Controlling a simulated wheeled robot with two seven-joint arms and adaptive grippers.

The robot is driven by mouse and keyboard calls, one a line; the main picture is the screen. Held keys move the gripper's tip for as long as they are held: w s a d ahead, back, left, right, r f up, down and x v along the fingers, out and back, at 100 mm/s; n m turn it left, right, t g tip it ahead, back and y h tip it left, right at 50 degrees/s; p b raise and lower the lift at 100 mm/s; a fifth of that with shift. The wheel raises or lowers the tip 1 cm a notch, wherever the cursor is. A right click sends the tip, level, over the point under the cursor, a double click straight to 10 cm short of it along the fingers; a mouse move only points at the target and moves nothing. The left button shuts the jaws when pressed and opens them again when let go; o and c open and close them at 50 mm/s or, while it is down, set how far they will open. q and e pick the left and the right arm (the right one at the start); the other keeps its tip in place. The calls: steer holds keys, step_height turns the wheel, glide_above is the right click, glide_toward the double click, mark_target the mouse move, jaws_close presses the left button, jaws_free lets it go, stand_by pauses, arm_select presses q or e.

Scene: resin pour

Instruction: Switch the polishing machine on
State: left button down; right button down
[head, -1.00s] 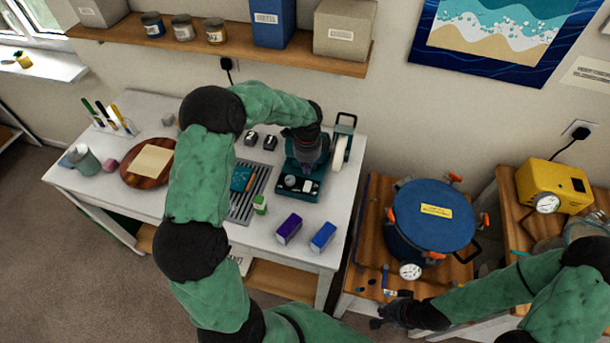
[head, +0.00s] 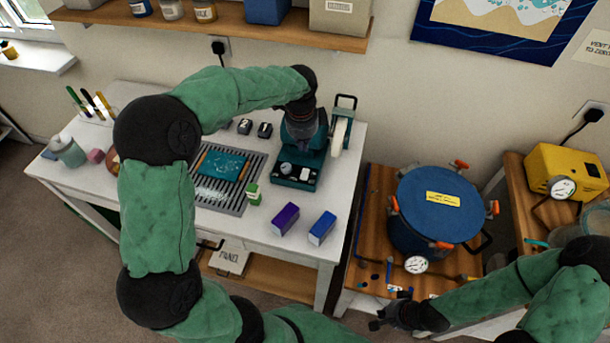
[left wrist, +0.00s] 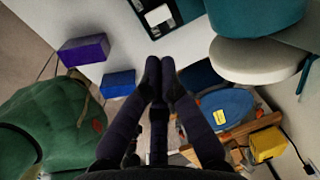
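The polishing machine (head: 312,168) is a teal bench unit with a pale wheel (head: 338,138) on its right side, at the back right of the white table. Its base front carries a round dial and a small switch-like part. My left gripper (head: 303,132) is over the machine, pointing down, and partly hides its body. In the left wrist view the fingers (left wrist: 160,68) are together with nothing between them, and the pale wheel (left wrist: 260,60) is to their right. A dark base panel with a white patch (left wrist: 158,15) lies beyond the fingertips. My right gripper (head: 378,322) is at the lower right, its fingers unclear.
A purple box (head: 285,219) and a blue box (head: 322,228) stand near the table's front right edge. A slotted grate (head: 215,200) with a teal panel lies left of the machine. A blue pressure pot (head: 435,212) stands on the wooden stand to the right.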

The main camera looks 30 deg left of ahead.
mark_target(305, 173)
arm_select(q)
steer(key=f+b, duration=0.1)
steer(key=f, duration=0.3)
steer(key=w+f+b, duration=0.1)
steer(key=f, duration=0.8)
steer(key=shift+w+a+f+b, duration=0.25)
steer(key=shift+w+f+b, duration=0.1)
steer(key=shift+w+b, duration=0.05)
